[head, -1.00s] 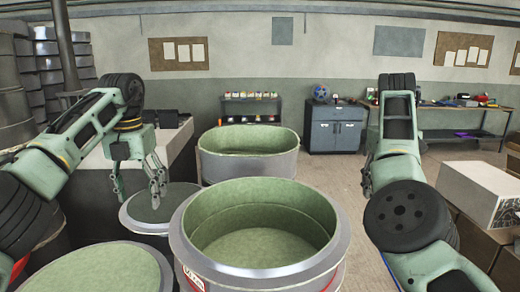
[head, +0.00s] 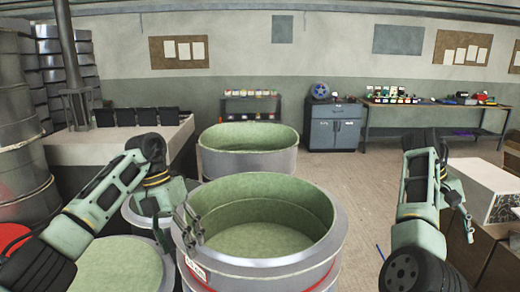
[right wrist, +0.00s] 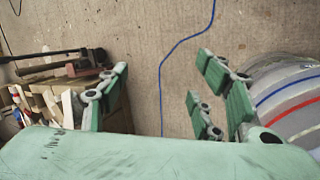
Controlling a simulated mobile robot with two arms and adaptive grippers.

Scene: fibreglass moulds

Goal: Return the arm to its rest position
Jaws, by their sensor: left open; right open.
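My left arm comes in from the left in the head view, its elbow bent up. My left gripper (head: 188,228) is open and empty, its fingers pointing down at the left rim of the large front mould (head: 325,245). I cannot tell whether they touch the rim. My right arm (head: 420,195) stands bent at the right, and its gripper (head: 465,222) is partly hidden beside the forearm. In the right wrist view, the right gripper (right wrist: 165,98) is open with wide-spread green fingers.
A second oval mould (head: 240,165) stands behind the front one. A round green-topped mould (head: 115,265) is at the lower left. A white box (head: 490,190) on a bench is close to my right arm. A blue line (right wrist: 162,85) lies on the floor.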

